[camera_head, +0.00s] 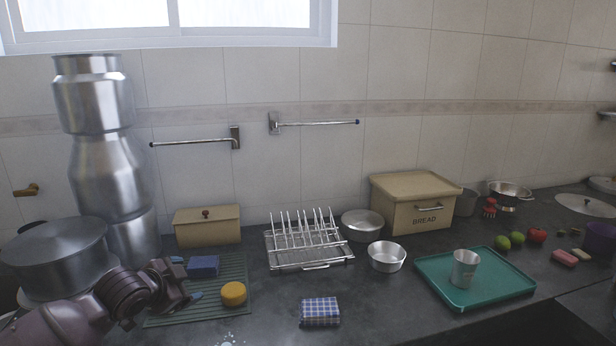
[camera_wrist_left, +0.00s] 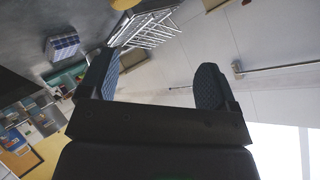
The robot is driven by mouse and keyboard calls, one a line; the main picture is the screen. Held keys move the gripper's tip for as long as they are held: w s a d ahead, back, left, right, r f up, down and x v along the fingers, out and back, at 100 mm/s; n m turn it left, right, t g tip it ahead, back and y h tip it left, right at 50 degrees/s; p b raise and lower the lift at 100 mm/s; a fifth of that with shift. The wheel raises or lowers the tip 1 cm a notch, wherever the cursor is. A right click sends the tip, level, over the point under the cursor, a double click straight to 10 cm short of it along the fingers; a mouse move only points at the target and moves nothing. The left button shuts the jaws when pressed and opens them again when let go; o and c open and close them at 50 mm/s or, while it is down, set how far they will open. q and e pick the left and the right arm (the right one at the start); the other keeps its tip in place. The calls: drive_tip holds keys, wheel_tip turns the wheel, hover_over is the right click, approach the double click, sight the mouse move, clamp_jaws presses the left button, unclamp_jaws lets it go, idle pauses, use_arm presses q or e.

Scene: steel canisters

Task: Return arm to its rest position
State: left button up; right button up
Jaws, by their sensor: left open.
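My left arm comes in from the lower left of the head view. Its gripper (camera_head: 186,279) is over the green ribbed drying mat (camera_head: 240,300), near a blue sponge (camera_head: 204,266) and a round yellow sponge (camera_head: 233,293). In the left wrist view the two fingers of the left gripper (camera_wrist_left: 160,80) are wide apart with nothing between them. A tall stack of steel canisters (camera_head: 110,175) stands behind the left arm, beside a large lidded pot (camera_head: 55,250). My right gripper is in neither view.
A wire dish rack (camera_head: 305,250), a small cream box (camera_head: 207,228), two steel bowls (camera_head: 386,257) and a bread box (camera_head: 420,205) stand along the counter. A steel cup (camera_head: 465,268) stands on a teal tray (camera_head: 510,287). A checked blue cloth block (camera_head: 320,311) lies in front.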

use_arm(q)
drive_tip(key=s+d+f+n+t, duration=0.1)
drive_tip(key=s+f, duration=0.1)
drive_tip(key=s, duration=0.1)
drive_tip(key=s+d+f+n+t, duration=0.1)
drive_tip(key=s+f+n, duration=0.1)
drive_tip(key=s+f, duration=0.1)
drive_tip(key=s+d+f+n+h, duration=0.1)
drive_tip(key=s+f, duration=0.2)
drive_tip(key=s, duration=0.1)
drive_tip(key=shift+s+d+t, duration=0.15)
drive_tip(key=shift+s+t, duration=0.25)
drive_tip(key=s+a+f+n+g+y, duration=0.1)
drive_tip(key=s+f+n, duration=0.1)
drive_tip(key=s+f, duration=0.3)
drive_tip(key=s+a+f+n+g+y, duration=0.1)
drive_tip(key=s+f, duration=0.4)
drive_tip(key=s, duration=0.7)
drive_tip(key=s+a+f+n+g+y, duration=0.1)
drive_tip(key=s+f+n+y, duration=0.1)
drive_tip(key=s+f, duration=0.3)
drive_tip(key=s+n, duration=0.1)
drive_tip(key=s, duration=0.3)
drive_tip(key=shift+a+f+n, duration=0.15)
drive_tip(key=shift+a+n, duration=0.15)
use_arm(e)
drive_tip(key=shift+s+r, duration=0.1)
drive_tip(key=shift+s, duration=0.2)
